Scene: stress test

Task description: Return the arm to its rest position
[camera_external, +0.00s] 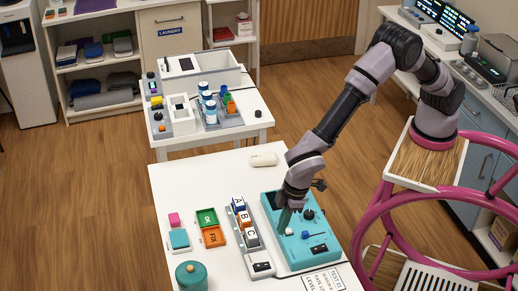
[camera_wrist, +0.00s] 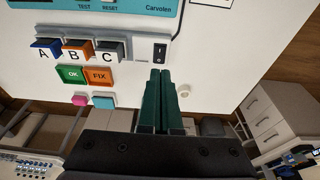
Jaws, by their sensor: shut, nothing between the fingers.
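My arm reaches from its mount at the right over the white table, bent at the elbow. My gripper (camera_external: 284,222) points down at the left part of the teal panel (camera_external: 323,262); whether it touches the panel cannot be told. In the wrist view, the dark green fingers of my gripper (camera_wrist: 162,74) lie together with nothing between them.
Lettered A, B, C blocks (camera_external: 240,218), OK and FIX tiles (camera_external: 208,218), a teal jar (camera_external: 191,275) and a white rounded object (camera_external: 263,159) sit on the table (camera_external: 165,188). A pink railing (camera_external: 385,215) stands at right. A second table (camera_external: 247,101) with trays is behind.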

